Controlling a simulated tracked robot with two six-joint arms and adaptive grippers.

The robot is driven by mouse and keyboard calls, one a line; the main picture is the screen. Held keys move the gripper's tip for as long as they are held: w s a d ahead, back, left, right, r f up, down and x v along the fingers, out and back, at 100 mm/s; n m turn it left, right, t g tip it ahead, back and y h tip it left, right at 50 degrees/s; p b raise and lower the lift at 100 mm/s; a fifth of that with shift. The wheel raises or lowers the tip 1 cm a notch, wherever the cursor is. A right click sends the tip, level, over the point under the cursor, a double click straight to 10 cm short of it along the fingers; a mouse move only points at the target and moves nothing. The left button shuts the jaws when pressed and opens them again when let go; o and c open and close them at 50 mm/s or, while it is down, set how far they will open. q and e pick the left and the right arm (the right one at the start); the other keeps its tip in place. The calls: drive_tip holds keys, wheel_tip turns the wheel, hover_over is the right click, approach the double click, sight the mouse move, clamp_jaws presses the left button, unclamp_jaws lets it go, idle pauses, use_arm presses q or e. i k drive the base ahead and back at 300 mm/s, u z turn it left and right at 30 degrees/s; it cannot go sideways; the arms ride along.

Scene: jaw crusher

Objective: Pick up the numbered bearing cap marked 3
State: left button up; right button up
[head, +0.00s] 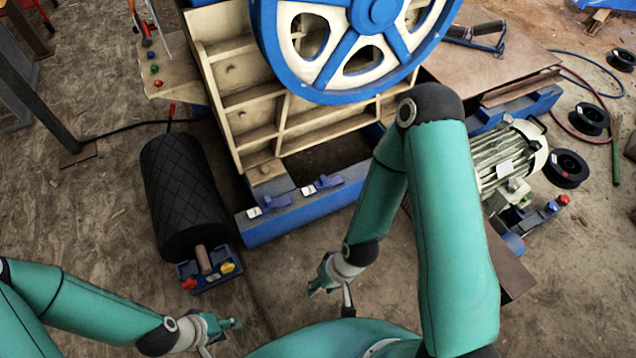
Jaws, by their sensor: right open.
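Two small blue blocks with white labels, which look like bearing caps, sit on the blue base beam (305,218) of the crusher. One cap (272,206) is on the left and the other cap (325,184) is to its right. Their markings are too small to read, so I cannot tell which one is marked 3. My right gripper (332,292) is open and empty, below the beam and apart from both caps. My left gripper (222,332) is at the bottom left, away from the caps; its jaw opening is unclear.
The large blue flywheel (355,37) and cream ribbed crusher body (237,87) stand behind the caps. A black roller (180,195) is at left, a ribbed motor (503,158) at right. Black spools (567,167) and cables lie farther right. Bare ground lies before the beam.

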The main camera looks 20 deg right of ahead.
sight(323, 182)
drive_tip(key=i, duration=0.9)
drive_tip(key=z, duration=0.05)
